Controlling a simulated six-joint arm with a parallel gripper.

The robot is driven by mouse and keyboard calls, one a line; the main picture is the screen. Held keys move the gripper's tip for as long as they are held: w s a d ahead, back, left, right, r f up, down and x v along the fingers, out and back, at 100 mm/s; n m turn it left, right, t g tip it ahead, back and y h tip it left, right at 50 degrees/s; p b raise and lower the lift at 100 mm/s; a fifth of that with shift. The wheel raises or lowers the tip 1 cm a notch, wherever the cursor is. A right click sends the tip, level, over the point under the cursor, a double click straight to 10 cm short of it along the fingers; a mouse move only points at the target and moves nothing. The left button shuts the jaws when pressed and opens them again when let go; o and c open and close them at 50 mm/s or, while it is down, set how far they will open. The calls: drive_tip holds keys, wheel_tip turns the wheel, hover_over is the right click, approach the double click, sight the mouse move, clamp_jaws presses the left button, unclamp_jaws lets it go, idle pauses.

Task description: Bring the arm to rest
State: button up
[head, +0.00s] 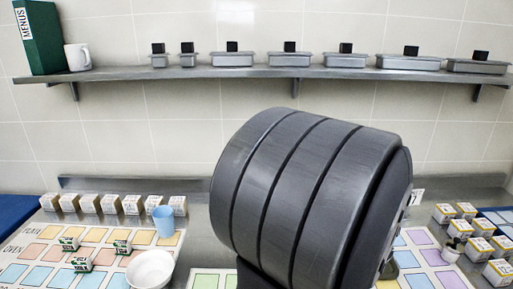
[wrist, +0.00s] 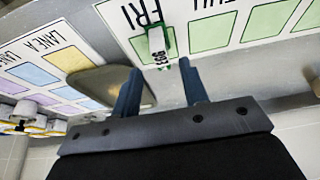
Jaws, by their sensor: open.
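My gripper (wrist: 162,85) shows in the wrist view with its two blue-grey fingers apart and nothing between them. Beyond the fingertips, a small white and green box (wrist: 158,46) lies by the "FRI" label on a board (wrist: 126,38) with green squares. The gripper looks apart from the box, but the exact gap is hard to tell. In the head view a large dark grey link of my arm (head: 310,200) fills the middle and hides the counter behind it. The gripper itself is hidden there.
A shelf (head: 270,73) with lidded pans, a white mug (head: 77,57) and a green menu binder (head: 40,38) runs along the wall. On the left stand a blue cup (head: 163,221), a white bowl (head: 150,269) and several small boxes. More boxes (head: 480,248) stand at right.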

drive_tip(key=v, duration=0.5)
drive_tip(key=x, duration=1.2)
drive_tip(key=shift+f, duration=0.25)
wheel_tip(320, 180, up, 5)
drive_tip(key=shift+s+d+f, duration=0.1)
drive_tip(key=shift+s, duration=0.05)
drive_tip(key=s+d+r, duration=0.6)
drive_tip(key=s+r, duration=0.1)
drive_tip(key=s, duration=0.3)
drive_tip(key=w+a+n, duration=0.2)
drive_tip(key=w+a, duration=0.2)
drive_tip(key=w, duration=0.4)
drive_tip(key=w+a+r+n+y, duration=0.1)
drive_tip(key=w+a+n, duration=0.1)
drive_tip(key=w+a, duration=0.3)
drive_tip(key=w+a+r+n+y, duration=0.1)
drive_tip(key=w+a, duration=0.4)
drive_tip(key=w, duration=0.6)
drive_tip(key=shift+w+a+n+g, duration=0.15)
drive_tip(key=shift+w+n+g, duration=0.15)
drive_tip(key=shift+n, duration=0.3)
drive_tip(key=shift+r, duration=0.1)
